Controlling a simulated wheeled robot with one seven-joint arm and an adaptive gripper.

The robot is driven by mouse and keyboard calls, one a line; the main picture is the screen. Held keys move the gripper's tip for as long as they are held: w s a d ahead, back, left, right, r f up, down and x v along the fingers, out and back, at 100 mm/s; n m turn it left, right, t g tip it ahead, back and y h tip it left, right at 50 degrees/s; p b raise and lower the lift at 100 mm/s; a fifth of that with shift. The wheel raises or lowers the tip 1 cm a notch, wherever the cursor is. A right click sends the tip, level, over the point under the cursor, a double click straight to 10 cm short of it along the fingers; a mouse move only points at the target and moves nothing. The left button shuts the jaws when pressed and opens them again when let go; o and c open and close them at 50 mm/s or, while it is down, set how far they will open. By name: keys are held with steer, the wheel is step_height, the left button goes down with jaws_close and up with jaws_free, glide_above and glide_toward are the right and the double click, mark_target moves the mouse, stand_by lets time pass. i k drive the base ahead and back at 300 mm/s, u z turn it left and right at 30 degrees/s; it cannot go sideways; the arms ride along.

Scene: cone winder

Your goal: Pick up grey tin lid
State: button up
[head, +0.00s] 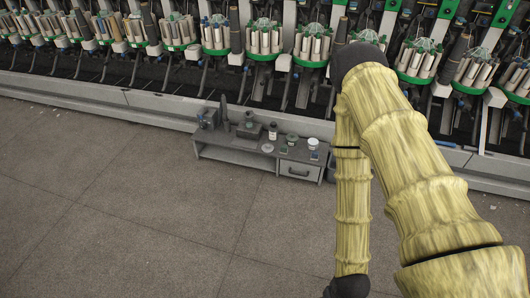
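A small, flat, round, pale grey disc (267,148) lies on top of the low grey bench in the head view. It looks like the tin lid, but it is too small to be sure. My arm comes in from the right side and bends down to the bottom edge of the picture, right of the bench. My gripper is not in view.
The low bench (238,156) has a drawer at its right end. On it stand a dark scale-like device (249,130), two small jars (292,139) and other small items. The cone winder (180,95) runs behind it. The floor in front is clear.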

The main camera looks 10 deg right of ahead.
mark_target(267, 148)
steer(key=u, duration=0.65)
steer(key=i, duration=1)
steer(key=u, duration=0.5)
steer(key=i, duration=1.1)
steer(key=z, duration=1.05)
steer(key=i, duration=0.9)
steer(key=z, duration=0.9)
